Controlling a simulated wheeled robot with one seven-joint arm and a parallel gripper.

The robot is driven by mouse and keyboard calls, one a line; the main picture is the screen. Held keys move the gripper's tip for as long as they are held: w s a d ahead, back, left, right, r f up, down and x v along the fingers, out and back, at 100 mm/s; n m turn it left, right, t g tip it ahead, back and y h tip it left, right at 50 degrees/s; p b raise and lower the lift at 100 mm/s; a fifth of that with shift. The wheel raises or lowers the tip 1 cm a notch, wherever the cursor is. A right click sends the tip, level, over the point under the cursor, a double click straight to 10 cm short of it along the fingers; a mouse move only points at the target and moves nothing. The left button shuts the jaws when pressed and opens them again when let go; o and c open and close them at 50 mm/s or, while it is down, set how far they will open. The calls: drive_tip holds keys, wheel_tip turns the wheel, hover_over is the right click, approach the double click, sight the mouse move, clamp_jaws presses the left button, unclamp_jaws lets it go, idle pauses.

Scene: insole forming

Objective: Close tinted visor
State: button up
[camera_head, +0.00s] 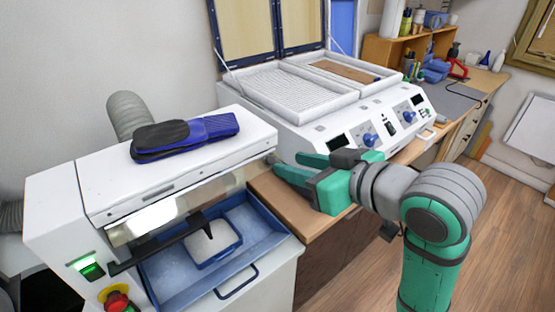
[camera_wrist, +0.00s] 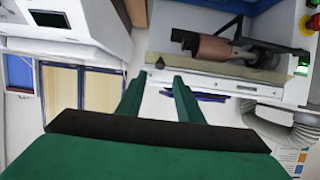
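The white grinding machine (camera_head: 165,180) stands at the left in the head view. Its visor seems to be the see-through, glossy panel (camera_head: 158,215) along the front edge of the hood, standing out over the blue tray; its exact outline is hard to make out. A black bar (camera_head: 160,246) runs below it. In the wrist view the machine's opening shows a brown roller (camera_wrist: 208,48), uncovered. My gripper (camera_head: 292,167) is right of the machine, over the wooden bench, apart from the visor. Its fingers (camera_wrist: 158,85) are spread with nothing between them.
A blue tray (camera_head: 262,225) with a white-filled bin (camera_head: 215,245) sits under the opening. A dark blue insole or shoe-like object (camera_head: 185,137) lies on the hood. A white press (camera_head: 340,115) with open lids stands behind my gripper. A red stop button (camera_head: 116,300) is at front left.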

sight(271, 158)
drive_tip(key=x, duration=0.6)
drive_tip(key=shift+w+a, duration=0.15)
drive_tip(key=shift+w, duration=0.15)
clamp_jaws()
